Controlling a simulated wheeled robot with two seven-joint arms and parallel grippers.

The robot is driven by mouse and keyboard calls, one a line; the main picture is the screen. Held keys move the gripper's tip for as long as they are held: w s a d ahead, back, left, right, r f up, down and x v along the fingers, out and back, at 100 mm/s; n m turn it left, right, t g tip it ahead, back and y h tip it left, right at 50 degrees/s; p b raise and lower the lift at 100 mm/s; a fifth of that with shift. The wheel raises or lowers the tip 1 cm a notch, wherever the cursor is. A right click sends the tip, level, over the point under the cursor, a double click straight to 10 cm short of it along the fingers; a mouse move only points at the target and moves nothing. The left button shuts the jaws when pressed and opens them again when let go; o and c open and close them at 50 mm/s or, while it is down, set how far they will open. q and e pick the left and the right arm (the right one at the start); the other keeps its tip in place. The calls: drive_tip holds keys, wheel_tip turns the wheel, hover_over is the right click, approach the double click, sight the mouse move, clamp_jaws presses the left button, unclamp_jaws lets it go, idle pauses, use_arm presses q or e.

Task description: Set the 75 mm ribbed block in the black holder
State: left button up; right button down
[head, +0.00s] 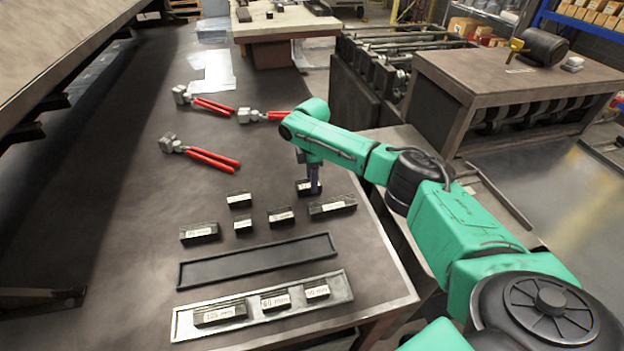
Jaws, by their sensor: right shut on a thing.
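My right gripper (314,187) points down at the back of the block group and is shut on a small dark block (303,187) with a pale label. The fingers cover part of this block; its label is too small to read, and I cannot tell whether it touches the table. The long black holder (258,262) lies nearer on the table and is empty. Other dark labelled blocks stand between, among them a long one at left (199,233) and a long one at right (333,206). I cannot tell which is the 75 mm one. My left gripper is not in view.
A pale-rimmed tray (180,326) at the front holds three labelled blocks. Small blocks (239,200), (243,224) and (281,217) stand close to the gripper.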

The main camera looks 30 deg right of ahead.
wheel_tip(320, 180, up, 9)
drive_tip(key=p, duration=0.8)
drive_tip(key=shift+p, duration=0.4)
drive_tip(key=shift+f, duration=0.1)
